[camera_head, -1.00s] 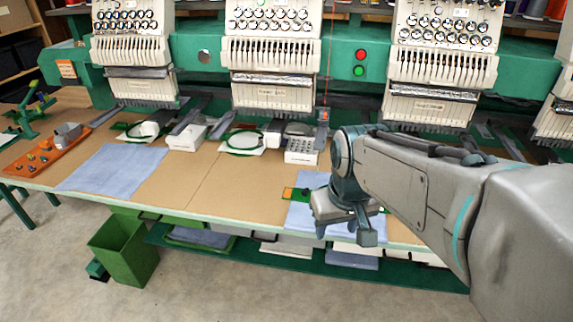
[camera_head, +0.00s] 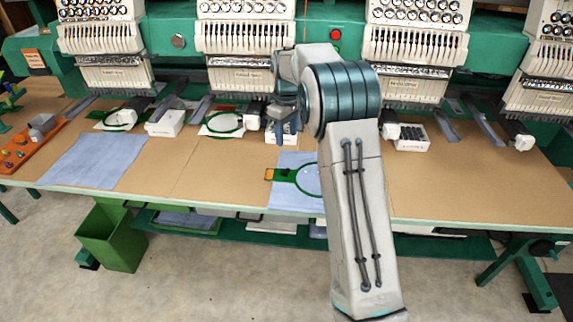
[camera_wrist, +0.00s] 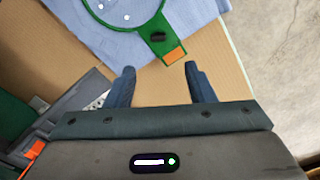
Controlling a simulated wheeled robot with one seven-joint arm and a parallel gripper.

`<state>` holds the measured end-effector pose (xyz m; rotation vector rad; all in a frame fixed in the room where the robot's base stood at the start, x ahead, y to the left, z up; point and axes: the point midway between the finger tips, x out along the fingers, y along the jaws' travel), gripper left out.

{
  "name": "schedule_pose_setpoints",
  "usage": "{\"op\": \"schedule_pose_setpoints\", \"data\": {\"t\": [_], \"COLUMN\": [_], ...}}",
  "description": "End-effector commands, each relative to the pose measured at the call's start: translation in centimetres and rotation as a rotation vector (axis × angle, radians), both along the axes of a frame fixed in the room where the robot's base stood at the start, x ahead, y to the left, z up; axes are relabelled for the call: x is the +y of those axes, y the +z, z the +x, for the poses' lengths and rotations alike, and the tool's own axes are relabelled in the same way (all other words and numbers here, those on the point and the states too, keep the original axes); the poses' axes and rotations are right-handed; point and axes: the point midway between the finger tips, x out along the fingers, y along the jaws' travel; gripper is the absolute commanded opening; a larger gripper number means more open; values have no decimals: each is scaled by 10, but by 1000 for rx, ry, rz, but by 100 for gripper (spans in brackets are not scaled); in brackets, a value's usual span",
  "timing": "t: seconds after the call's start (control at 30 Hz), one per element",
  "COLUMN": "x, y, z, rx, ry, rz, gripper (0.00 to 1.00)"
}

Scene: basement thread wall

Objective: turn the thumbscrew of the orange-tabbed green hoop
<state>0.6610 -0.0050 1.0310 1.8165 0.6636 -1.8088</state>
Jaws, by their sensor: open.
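The green hoop (camera_head: 297,180) lies on a blue cloth at the table's front, its right part hidden behind my arm. Its orange tab (camera_head: 269,174) points left in the head view. In the wrist view the hoop's green bracket (camera_wrist: 153,28) carries a dark thumbscrew (camera_wrist: 157,37), with the orange tab (camera_wrist: 174,56) at its end. My gripper (camera_wrist: 160,69) is open and empty. In that view its two fingers lie just below the tab in the picture, apart from it. In the head view the gripper (camera_head: 279,132) is behind the hoop, near a white box, partly hidden by my arm.
Embroidery machine heads (camera_head: 246,80) stand along the back. Another green hoop (camera_head: 222,123) lies beneath one. White boxes (camera_head: 164,124) stand on the table. A blue cloth (camera_head: 93,160) and an orange tray (camera_head: 28,146) lie left.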

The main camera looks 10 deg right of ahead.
Motion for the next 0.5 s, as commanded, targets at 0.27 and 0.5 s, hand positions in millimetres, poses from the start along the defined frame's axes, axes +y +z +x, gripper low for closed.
{"op": "schedule_pose_setpoints", "data": {"t": [0.27, 0.5], "x": [0, 0], "y": [-24, -72], "z": [7, 6], "rx": [10, 11], "ry": [18, 17], "rz": [1, 0], "gripper": [49, 49]}}
